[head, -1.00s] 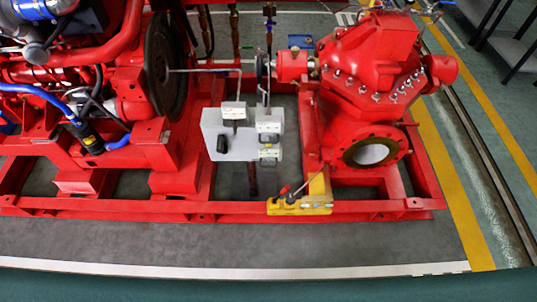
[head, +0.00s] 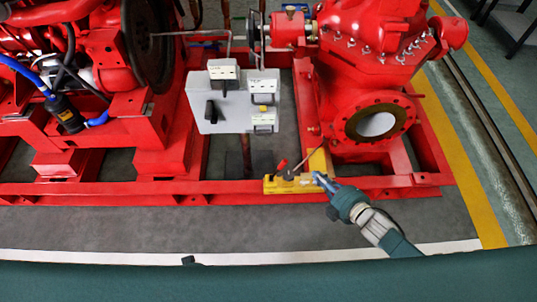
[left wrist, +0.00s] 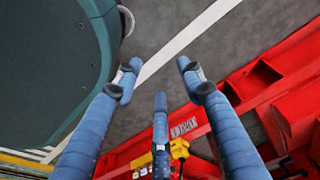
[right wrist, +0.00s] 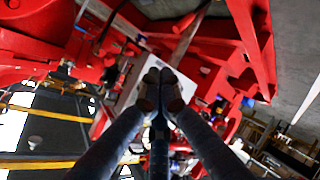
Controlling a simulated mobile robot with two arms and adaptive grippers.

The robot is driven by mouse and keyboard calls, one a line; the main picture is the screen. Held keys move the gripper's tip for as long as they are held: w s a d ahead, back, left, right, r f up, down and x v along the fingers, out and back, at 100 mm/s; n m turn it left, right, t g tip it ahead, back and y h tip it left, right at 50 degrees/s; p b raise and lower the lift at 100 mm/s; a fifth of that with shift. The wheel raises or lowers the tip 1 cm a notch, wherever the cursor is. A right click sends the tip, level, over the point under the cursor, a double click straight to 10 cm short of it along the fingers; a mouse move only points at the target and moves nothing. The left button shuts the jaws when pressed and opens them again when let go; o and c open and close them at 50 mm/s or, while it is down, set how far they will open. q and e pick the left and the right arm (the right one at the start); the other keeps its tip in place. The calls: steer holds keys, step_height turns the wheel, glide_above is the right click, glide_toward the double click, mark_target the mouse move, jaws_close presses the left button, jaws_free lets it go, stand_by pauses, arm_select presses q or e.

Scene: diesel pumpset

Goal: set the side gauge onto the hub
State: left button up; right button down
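The hub (head: 256,31) is probably the small dark disc on the shaft left of the red pump, in the head view. A grey panel (head: 222,119) below it carries several white-labelled parts, the upper left one (head: 222,70) among them. The labels are too small to read, so I cannot tell which part is the side gauge. My right gripper (head: 319,178) is beside the yellow block, well below the hub. In the right wrist view its fingertips (right wrist: 161,77) are together with nothing visible between them. My left gripper (left wrist: 158,72) has its fingers spread and is empty above the floor.
The yellow block (head: 275,186) with a red-handled tool sits on the front rail of the red base frame (head: 230,188). The pump (head: 370,95) stands right, the dark flywheel (head: 147,45) left. Grey floor (head: 110,223) in front is clear.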

arm_select(q)
steer(key=w+b, duration=0.1)
steer(key=w+r+b, duration=0.2)
steer(key=shift+w+d, duration=0.1)
steer(key=shift+d, duration=0.15)
arm_select(e)
steer(key=s+a+r+n+y, duration=0.1)
steer(key=a+r+n+y, duration=0.4)
steer(key=a+r+n, duration=0.3)
steer(key=shift+s+a+r+g+y, duration=0.3)
steer(key=shift+s+a+r+y, duration=0.15)
steer(key=shift+r, duration=0.35)
steer(key=shift+w, duration=0.15)
arm_select(q)
step_height(320, 180, up, 7)
steer(key=w+b, duration=0.2)
steer(key=shift+t, duration=0.4)
arm_select(e)
steer(key=w+d+x, duration=0.2)
steer(key=x, duration=1.1)
steer(key=shift+f, duration=0.3)
